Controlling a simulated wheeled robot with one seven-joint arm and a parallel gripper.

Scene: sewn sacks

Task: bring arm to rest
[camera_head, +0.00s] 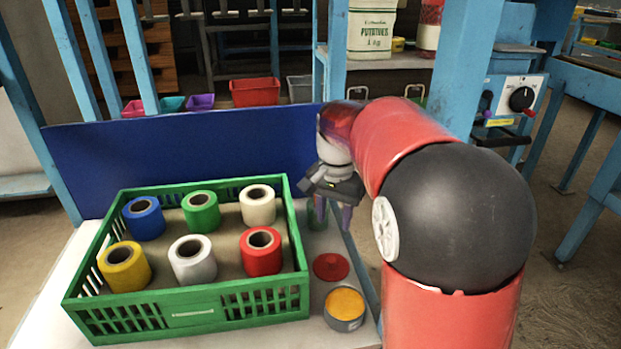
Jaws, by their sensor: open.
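My arm, red with a black joint, rises at the right of the view and bends over toward the table. My gripper (331,212) hangs at its end, pointing down, just right of the green crate (190,311). Its fingers are apart, with no held object visible between them. A greenish glass or cup (318,217) stands behind or below the fingers; I cannot tell whether they touch it. The crate holds several tape rolls: a blue roll (144,218), green roll (201,212), cream roll (257,206), yellow roll (124,266), white roll (192,260) and red roll (261,252).
A red disc (331,266) and a round tin with a yellow-orange top (344,307) lie right of the crate on the white table (50,315). A blue panel (95,160) stands behind the crate. Blue posts and a control box (510,98) stand behind my arm.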

